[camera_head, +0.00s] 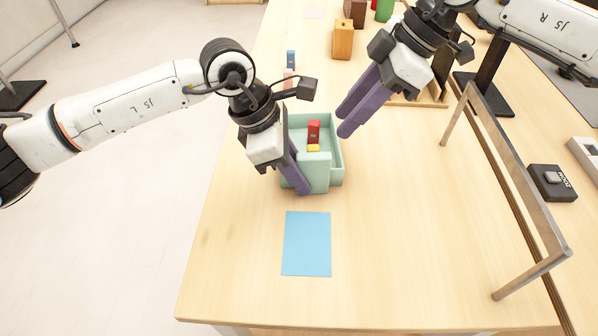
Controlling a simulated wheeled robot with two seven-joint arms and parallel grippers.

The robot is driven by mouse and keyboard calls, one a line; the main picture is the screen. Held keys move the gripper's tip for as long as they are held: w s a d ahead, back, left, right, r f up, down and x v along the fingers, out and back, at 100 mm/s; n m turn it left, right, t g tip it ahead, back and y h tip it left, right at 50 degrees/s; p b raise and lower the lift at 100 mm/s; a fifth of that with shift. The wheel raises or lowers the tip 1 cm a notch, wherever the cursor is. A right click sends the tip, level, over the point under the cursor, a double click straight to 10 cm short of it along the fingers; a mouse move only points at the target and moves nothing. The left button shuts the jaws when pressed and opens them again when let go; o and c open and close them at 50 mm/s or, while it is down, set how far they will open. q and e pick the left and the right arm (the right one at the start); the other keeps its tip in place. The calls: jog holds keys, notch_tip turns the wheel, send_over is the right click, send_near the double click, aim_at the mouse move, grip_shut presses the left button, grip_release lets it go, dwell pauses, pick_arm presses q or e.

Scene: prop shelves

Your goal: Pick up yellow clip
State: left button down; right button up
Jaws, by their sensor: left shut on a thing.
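A small yellow piece (313,148), which looks like the yellow clip, lies inside the mint-green tray (339,165), just in front of a red piece (313,131). My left gripper (300,188) is at the tray's front left corner, left of the taller front section. It is shut on the tray's wall as far as I can see; its fingertips partly hide the contact. It is apart from the yellow piece. My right gripper (343,124) is open and empty, above and to the right of the tray's back right corner.
A blue sheet (307,244) lies on the table in front of the tray. Blue (291,59) and pink (288,78) pieces stand behind it. An orange-brown block (342,39) is at the back. A metal rail frame (514,178) and a black box (551,183) are on the right. The table's front is mostly clear.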

aim_at(315, 147)
jog(key=shift+c, duration=0.6)
jog(key=a+f+m, duration=0.2)
jog(key=f+m, duration=0.1)
jog(key=m, duration=0.8)
jog(key=a+f+m+h, duration=0.1)
jog(key=a+f+m, duration=0.1)
jog(key=m, duration=1)
jog(key=a+f+m, duration=0.2)
jog(key=f+m, duration=0.2)
jog(key=m, duration=0.7)
jog(key=shift+f+m, duration=0.1)
jog(key=shift+m, duration=0.3)
grip_shut()
